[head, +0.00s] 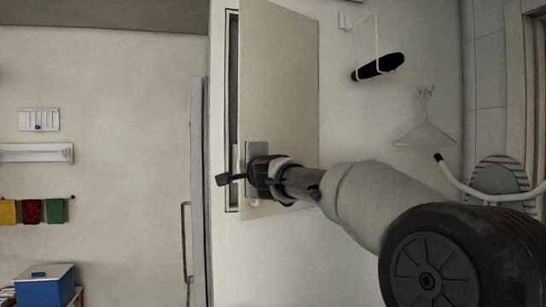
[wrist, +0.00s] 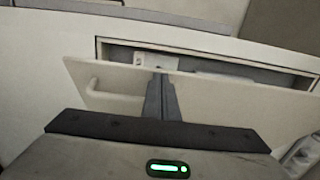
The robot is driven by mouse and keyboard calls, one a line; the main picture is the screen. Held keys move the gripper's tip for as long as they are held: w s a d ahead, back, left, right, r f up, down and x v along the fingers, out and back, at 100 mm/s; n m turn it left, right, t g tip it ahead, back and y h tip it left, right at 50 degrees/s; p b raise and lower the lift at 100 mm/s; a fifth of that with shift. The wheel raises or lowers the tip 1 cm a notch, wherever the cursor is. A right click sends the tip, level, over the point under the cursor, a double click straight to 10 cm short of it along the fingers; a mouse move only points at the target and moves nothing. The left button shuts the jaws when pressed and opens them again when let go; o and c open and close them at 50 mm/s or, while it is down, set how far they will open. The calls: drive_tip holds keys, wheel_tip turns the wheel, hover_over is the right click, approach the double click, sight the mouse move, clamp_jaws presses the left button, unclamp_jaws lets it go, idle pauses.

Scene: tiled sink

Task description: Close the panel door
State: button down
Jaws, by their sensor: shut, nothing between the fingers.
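The panel door (head: 280,70) is a pale flat panel standing ajar, with a dark gap along its left side in the head view. In the wrist view the door (wrist: 225,98) crosses the picture, with a pale handle (wrist: 92,88) at left. The open recess (wrist: 215,57) shows behind its upper edge. My gripper (head: 224,179) is in front of the lower part of the door in the head view. In the wrist view its fingers (wrist: 158,84) are together and empty, tips near the door's upper edge. I cannot tell whether they touch it.
A dark object on a white hanger (head: 378,67) and a wire hanger (head: 424,133) are on the wall to the right. A tall pale panel with a long handle (head: 186,240) stands to the left. A blue box (head: 45,285) is at lower left.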

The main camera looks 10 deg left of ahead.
drive_tip(key=w+a+m+t+h+p, duration=0.1)
drive_tip(key=w+a+m+h+p, duration=0.2)
drive_tip(key=w+a+p, duration=0.4)
drive_tip(key=shift+w+a+h+p, duration=0.15)
drive_tip(key=shift+w+h+p, duration=0.5)
drive_tip(key=shift+p, duration=1.95)
drive_tip(key=shift+s+f+h, duration=0.1)
drive_tip(key=shift+s+h, duration=0.15)
drive_tip(key=shift+s, duration=0.05)
